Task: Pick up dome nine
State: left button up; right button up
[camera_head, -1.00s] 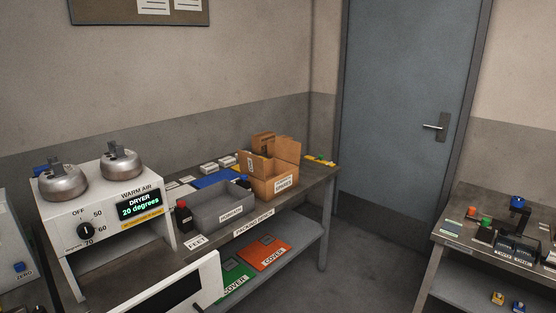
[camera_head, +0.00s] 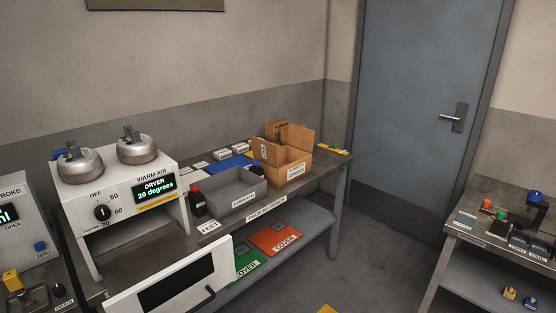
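Two silver domes with dark fittings on top sit on the white warm air dryer (camera_head: 150,208). One dome (camera_head: 80,167) is on the left and the other dome (camera_head: 138,149) is on the right. No number is legible on either, so I cannot tell whether one is dome nine. The dryer's display reads 20 degrees, and its front door (camera_head: 178,283) hangs open. Neither of my grippers is in view.
The packing bench (camera_head: 330,180) holds a grey bin (camera_head: 232,203), an open cardboard box (camera_head: 287,172) and a red-capped dark bottle (camera_head: 197,201). Green and orange covers (camera_head: 275,239) lie on its lower shelf. Another bench (camera_head: 470,238) stands at right. Floor between is mostly clear.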

aim_at(75, 166)
jog(key=u, duration=1.35)
